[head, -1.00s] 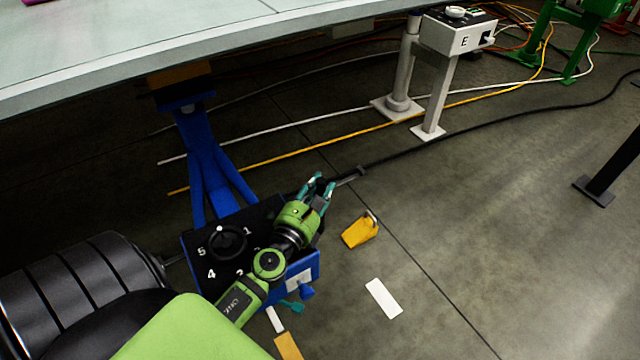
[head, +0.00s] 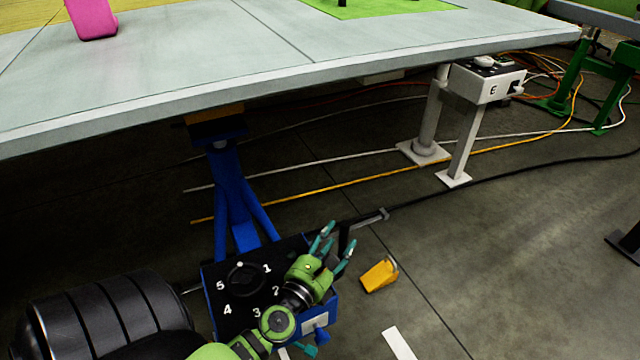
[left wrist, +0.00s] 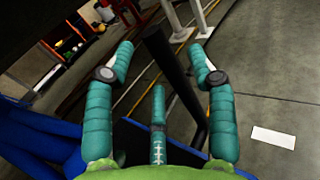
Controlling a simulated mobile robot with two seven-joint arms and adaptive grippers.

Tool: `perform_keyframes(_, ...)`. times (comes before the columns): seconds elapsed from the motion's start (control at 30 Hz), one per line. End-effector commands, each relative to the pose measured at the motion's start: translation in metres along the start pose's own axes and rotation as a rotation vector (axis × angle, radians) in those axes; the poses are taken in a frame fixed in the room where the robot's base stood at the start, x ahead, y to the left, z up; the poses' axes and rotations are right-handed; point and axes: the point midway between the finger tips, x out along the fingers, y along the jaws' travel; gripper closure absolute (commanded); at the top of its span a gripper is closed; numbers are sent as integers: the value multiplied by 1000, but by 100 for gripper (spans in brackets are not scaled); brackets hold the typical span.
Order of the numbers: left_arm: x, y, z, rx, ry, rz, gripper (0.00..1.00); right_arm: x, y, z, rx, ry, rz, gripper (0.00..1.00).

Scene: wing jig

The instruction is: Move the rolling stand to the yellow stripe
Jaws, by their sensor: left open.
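The rolling stand (head: 236,205) is blue, with a splayed upright under the table edge and a low box (head: 228,318) with a black numbered dial face. A black bar handle (head: 345,238) rises at the box's far right corner. My left gripper (head: 333,247) is open, its teal fingers at this handle. In the left wrist view the black bar (left wrist: 172,68) runs between the spread fingers; contact cannot be told.
A large pale table (head: 300,62) overhangs the stand. A yellow wedge (head: 376,277) and a white floor mark (head: 398,344) lie right of the box. A grey post with control box E (head: 486,82) stands farther back. A black cable crosses the floor. Open floor lies right.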

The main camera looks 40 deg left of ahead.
Motion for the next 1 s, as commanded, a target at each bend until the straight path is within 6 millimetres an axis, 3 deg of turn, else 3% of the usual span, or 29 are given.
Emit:
perform_keyframes(0.2,-48,0,-2,4,5,-4,44,0,0,-2,0,3,0,60)
perform_keyframes(0.4,-76,0,-1,2,2,-2,44,0,0,-2,0,4,0,60)
perform_keyframes(1.0,-84,0,0,0,-1,-1,44,0,0,-2,0,4,-1,60)
